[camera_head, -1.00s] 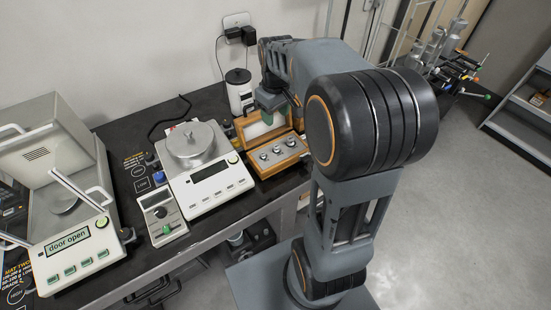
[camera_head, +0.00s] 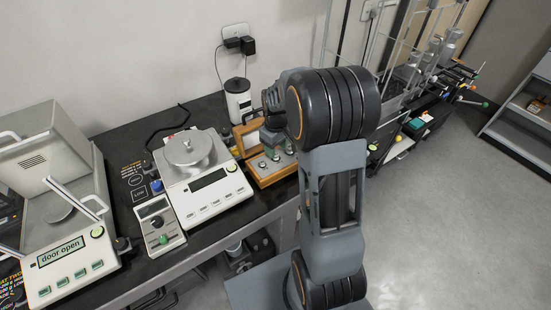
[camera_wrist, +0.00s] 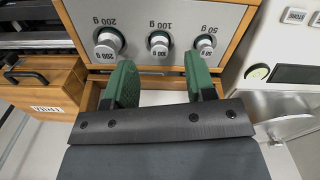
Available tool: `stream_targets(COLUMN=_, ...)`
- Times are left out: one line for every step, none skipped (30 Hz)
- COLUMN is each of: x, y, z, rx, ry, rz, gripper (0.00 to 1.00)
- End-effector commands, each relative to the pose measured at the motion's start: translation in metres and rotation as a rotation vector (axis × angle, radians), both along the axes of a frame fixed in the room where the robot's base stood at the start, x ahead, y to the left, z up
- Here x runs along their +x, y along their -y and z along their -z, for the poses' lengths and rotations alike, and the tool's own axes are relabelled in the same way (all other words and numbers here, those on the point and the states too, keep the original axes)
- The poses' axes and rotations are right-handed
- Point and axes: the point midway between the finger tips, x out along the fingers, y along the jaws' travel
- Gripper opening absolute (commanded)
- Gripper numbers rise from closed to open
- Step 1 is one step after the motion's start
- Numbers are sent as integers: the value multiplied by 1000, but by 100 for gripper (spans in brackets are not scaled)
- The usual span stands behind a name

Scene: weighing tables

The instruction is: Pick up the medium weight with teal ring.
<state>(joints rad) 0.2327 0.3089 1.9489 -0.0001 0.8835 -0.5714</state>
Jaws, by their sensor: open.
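Three knobbed metal weights stand in a row in a wooden case (camera_head: 268,181) on the bench. In the wrist view they sit in a grey panel marked 200 g, 100 g and 50 g. The middle weight (camera_wrist: 159,43), by the 100 g marks, is the medium one; I cannot make out a teal ring. The larger weight (camera_wrist: 108,42) is on its left and the smaller weight (camera_wrist: 205,45) on its right. My gripper (camera_wrist: 158,78) is open with green fingers, empty, its tips apart on either side of the middle weight's line. My arm partly covers the case in the head view.
A white balance (camera_head: 205,190) stands left of the case, and a small meter (camera_head: 158,222) beside it. A balance reading "door open" (camera_head: 68,252) is at far left. A white canister (camera_head: 238,100) stands behind the case.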

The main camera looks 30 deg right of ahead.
Motion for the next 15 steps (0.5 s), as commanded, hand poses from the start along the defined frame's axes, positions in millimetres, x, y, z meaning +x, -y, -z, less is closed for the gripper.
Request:
stream_targets(x=0, y=0, z=8, rx=1, ry=-4, rz=0, gripper=50)
stream_targets(x=0, y=0, z=12, rx=2, ry=-5, rz=0, gripper=50)
stream_targets(x=0, y=0, z=17, rx=1, ry=-4, rz=0, gripper=50)
stream_targets(x=0, y=0, z=21, rx=2, ry=-5, rz=0, gripper=50)
stream_targets(x=0, y=0, z=24, rx=1, ry=-3, rz=0, gripper=50)
stream_targets(x=0, y=1, z=28, rx=1, ry=-3, rz=0, gripper=50)
stream_targets(x=0, y=0, z=31, rx=1, ry=-3, rz=0, gripper=50)
stream_targets(x=0, y=0, z=33, rx=1, ry=-3, rz=0, gripper=50)
stream_targets(x=1, y=0, z=34, rx=1, ry=-1, rz=0, gripper=50)
stream_targets(x=1, y=1, z=35, rx=0, ry=-1, rz=0, gripper=50)
stream_targets(x=1, y=1, z=36, rx=0, ry=0, rz=0, gripper=50)
stream_targets(x=1, y=1, z=36, rx=0, ry=0, rz=0, gripper=50)
stream_targets(x=1, y=1, z=36, rx=0, ry=0, rz=0, gripper=50)
stream_targets(x=1, y=1, z=36, rx=0, ry=0, rz=0, gripper=50)
stream_targets(x=1, y=1, z=36, rx=0, ry=0, rz=0, gripper=50)
